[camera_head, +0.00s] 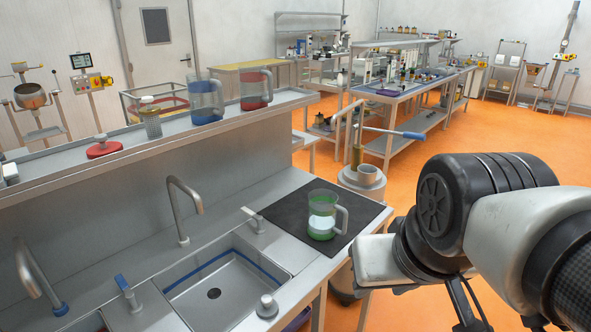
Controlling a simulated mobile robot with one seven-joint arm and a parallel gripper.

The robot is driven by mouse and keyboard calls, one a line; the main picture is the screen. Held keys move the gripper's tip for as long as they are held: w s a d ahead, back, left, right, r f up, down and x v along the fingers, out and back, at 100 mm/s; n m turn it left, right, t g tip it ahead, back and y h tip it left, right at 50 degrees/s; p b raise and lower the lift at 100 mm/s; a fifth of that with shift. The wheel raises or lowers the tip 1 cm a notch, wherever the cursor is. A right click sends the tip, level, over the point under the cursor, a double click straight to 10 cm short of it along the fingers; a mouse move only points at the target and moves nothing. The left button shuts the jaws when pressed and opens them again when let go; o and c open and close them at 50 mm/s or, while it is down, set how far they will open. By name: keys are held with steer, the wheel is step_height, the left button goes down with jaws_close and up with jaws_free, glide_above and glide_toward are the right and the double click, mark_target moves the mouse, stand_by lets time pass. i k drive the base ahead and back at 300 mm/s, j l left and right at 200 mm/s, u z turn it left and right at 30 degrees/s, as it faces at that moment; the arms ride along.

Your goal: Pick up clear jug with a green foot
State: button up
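The clear jug with a green foot (322,215) stands upright on a black mat (283,212) at the right end of the steel sink counter. Its handle points right, toward my arm. My arm fills the right side of the view, with its white and black links just right of the jug. My gripper's fingers do not show clearly; the arm's lower end is partly cut off or hidden at the bottom. Nothing is seen touching the jug.
A sink basin (215,290) with taps lies left of the mat. A raised shelf (165,137) behind holds a blue jug (205,100), a red jug (256,90) and a red-based item (104,147).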

mark_target(323, 208)
steer(key=u, duration=2.05)
steer(key=z, duration=1.85)
steer(key=l+z, duration=0.2)
steer(key=l+u, duration=0.15)
steer(key=l, duration=0.9)
steer(key=i+l+u, duration=0.1)
steer(key=i+l, duration=0.3)
steer(key=i+l+u, duration=0.15)
steer(key=i+l, duration=0.25)
steer(key=l, duration=0.2)
steer(key=i, duration=0.45)
